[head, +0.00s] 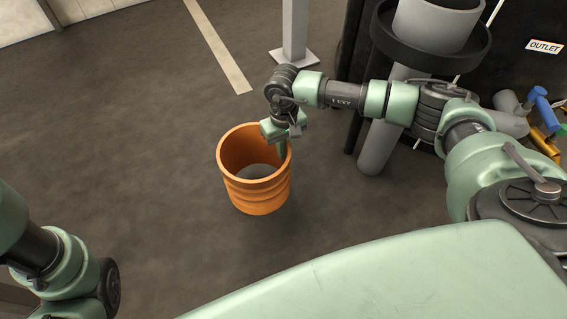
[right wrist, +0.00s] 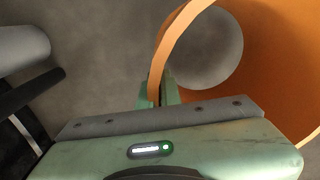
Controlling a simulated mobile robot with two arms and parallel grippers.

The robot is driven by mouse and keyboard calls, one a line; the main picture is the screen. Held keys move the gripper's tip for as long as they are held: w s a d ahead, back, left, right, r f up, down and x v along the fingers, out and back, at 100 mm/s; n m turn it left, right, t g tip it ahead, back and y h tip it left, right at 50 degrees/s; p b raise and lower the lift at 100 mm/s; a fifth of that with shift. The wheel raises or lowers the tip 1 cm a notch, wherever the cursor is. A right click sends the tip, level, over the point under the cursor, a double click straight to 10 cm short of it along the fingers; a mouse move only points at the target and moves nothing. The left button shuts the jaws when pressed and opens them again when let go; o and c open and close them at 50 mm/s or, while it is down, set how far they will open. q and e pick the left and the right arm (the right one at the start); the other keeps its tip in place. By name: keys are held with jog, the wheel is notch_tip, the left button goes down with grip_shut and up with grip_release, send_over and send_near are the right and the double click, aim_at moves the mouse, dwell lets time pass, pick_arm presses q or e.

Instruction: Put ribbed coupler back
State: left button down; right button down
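The ribbed coupler (head: 258,194) is a wide orange open tube, upright in the middle of the head view. Grey shows through its bore. My right gripper (head: 283,148) reaches down to its far right rim. In the right wrist view the coupler's orange wall (right wrist: 182,42) runs between the green fingertips (right wrist: 160,96), and the gripper looks shut on it. The fingertips are partly hidden by the wall. I cannot tell for certain whether the coupler's base touches the floor. Part of my left arm shows at the lower left, but its gripper is out of view.
A grey pipe (head: 436,24) with a dark collar (head: 385,38) stands at the upper right, beside a dark panel with an OUTLET label (head: 545,45). Blue and yellow fittings (head: 545,112) lie at the right edge. A post (head: 294,35) stands at the back. Floor left of the coupler is clear.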

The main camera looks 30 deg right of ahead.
jog(key=shift+f+b, duration=1.25)
jog(key=shift+f, duration=0.85)
jog(key=shift+f, duration=0.15)
jog(key=c, duration=1.6)
grip_release()
